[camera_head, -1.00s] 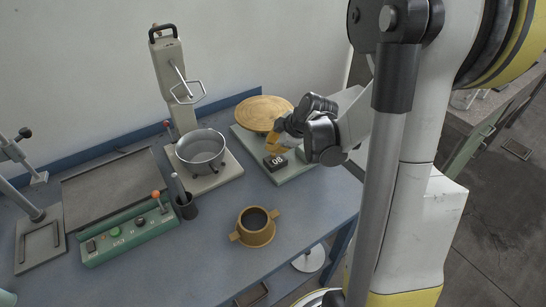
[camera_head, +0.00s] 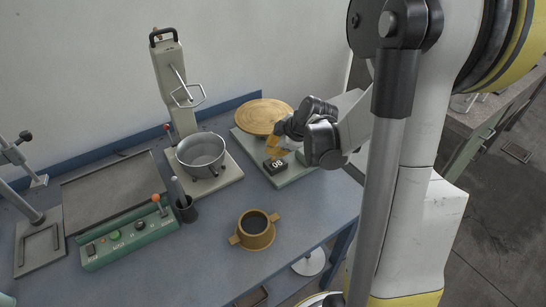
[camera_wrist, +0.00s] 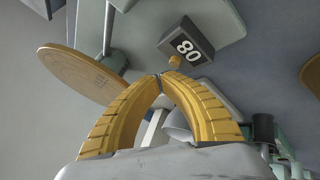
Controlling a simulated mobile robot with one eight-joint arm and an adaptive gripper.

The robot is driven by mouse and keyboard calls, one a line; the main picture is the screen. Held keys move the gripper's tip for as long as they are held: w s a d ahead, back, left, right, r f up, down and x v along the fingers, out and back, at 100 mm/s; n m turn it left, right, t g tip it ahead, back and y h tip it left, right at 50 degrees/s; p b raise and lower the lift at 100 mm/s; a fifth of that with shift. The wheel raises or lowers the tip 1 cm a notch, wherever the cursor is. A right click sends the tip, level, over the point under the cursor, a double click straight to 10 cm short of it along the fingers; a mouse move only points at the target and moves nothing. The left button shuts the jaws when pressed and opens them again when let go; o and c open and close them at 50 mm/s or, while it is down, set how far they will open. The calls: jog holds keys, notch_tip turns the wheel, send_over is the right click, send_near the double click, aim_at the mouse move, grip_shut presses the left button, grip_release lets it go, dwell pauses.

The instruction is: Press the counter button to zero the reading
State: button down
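The counter (camera_head: 275,166) is a small dark box with a white two-digit display, standing on a green-grey base plate. Its digits look like an 8 and a 0, and it also shows in the wrist view (camera_wrist: 187,42). A small yellow-brown button (camera_wrist: 175,61) sticks out from the counter's side in the wrist view. My gripper (camera_wrist: 162,76) has two curved yellow fingers with their tips together and nothing between them. The tips appear close to the button, with a small gap in the wrist view. In the head view my gripper (camera_head: 278,149) is just behind and above the counter.
A round wooden disc (camera_head: 263,115) stands behind the counter. A metal bowl (camera_head: 201,153) on a stand is to the left. An orange two-handled cup (camera_head: 256,229) is in front, and a green control box (camera_head: 128,238) is further left.

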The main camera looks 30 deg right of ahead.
jog(key=shift+f, duration=0.15)
jog(key=shift+f+b, duration=0.3)
jog(key=shift+b, duration=0.15)
jog(key=shift+f+b, duration=0.4)
jog(key=shift+f, duration=0.05)
dwell(0.6)
jog(key=shift+r, duration=0.15)
jog(key=shift+r+p, duration=0.65)
jog(key=shift+r, duration=0.1)
notch_tip(320, 180, up, 5)
jog(key=p, duration=0.4)
dwell(0.9)
